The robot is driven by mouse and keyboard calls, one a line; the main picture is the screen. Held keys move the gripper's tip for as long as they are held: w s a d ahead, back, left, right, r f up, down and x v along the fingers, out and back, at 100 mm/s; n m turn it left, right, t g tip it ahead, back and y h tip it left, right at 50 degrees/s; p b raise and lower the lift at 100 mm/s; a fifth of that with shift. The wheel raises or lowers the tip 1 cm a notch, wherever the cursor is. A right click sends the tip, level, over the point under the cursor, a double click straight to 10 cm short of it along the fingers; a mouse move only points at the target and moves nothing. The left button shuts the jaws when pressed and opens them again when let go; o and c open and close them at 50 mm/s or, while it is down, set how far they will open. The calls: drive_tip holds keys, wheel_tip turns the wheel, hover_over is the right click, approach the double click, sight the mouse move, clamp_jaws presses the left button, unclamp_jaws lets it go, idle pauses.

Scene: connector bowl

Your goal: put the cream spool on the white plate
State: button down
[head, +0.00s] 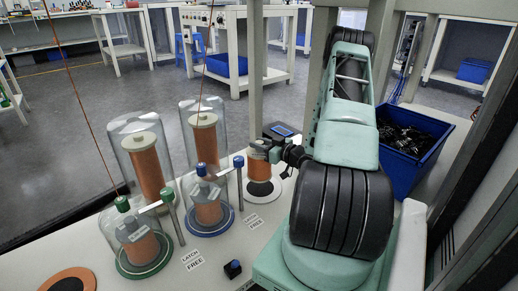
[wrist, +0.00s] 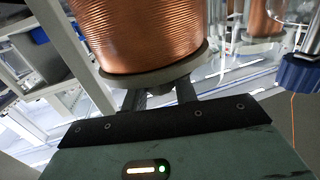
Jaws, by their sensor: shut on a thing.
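The cream spool (head: 259,168), wound with copper wire, is in my gripper (head: 280,152). In the wrist view the copper winding (wrist: 140,35) fills the upper middle above a pale flange, and my gripper (wrist: 160,98) is shut at that flange. The white plate (head: 278,194) has a dark centre and lies directly below the spool in the head view. The spool looks upright over the dark centre. I cannot tell whether it touches the plate. The spool's top is partly hidden by my gripper.
Several copper spools stand under clear covers to the left, including one with a green-capped latch (head: 122,204) and one with a blue-capped latch (head: 239,161). An orange plate (head: 88,275) lies at the front left. A blue bin (head: 405,178) of dark parts stands at right.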

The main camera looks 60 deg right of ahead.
sight(260, 159)
wheel_tip(260, 159, down, 6)
drive_tip(key=b, duration=0.3)
drive_tip(key=shift+r, duration=0.1)
drive_tip(key=c, duration=1.5)
unclamp_jaws()
drive_tip(key=shift+f, duration=0.3)
drive_tip(key=o, duration=0.4)
